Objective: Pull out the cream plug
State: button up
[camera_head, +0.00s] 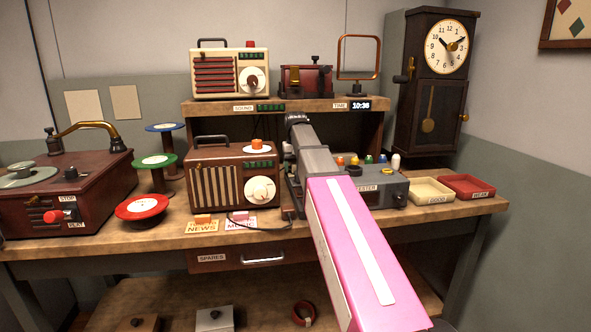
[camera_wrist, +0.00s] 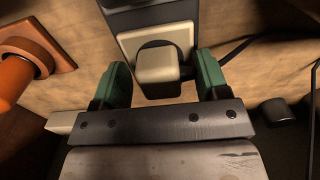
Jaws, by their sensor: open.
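The cream plug (camera_wrist: 157,66) is a rounded block in the wrist view. It sits against a cream square plate (camera_wrist: 183,37), with a dark round shape behind it. My gripper (camera_wrist: 163,84) is open, with one green finger on each side of the plug. Gaps show between the fingers and the plug, so I cannot see contact. How deep the plug sits in the plate is hidden. In the head view my arm covers this area, and I cannot make out the plug or the fingertips there.
In the wrist view, an orange cylinder (camera_wrist: 14,80) on a brown square plate (camera_wrist: 45,45) lies close to the left finger. A dark cable (camera_wrist: 238,48) runs off right. In the head view, a brown radio (camera_head: 232,175) and grey tester box (camera_head: 390,190) flank my arm.

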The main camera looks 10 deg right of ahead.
aim_at(296, 164)
grip_shut()
jog(key=shift+r, duration=0.15)
jog(key=shift+r, duration=2.85)
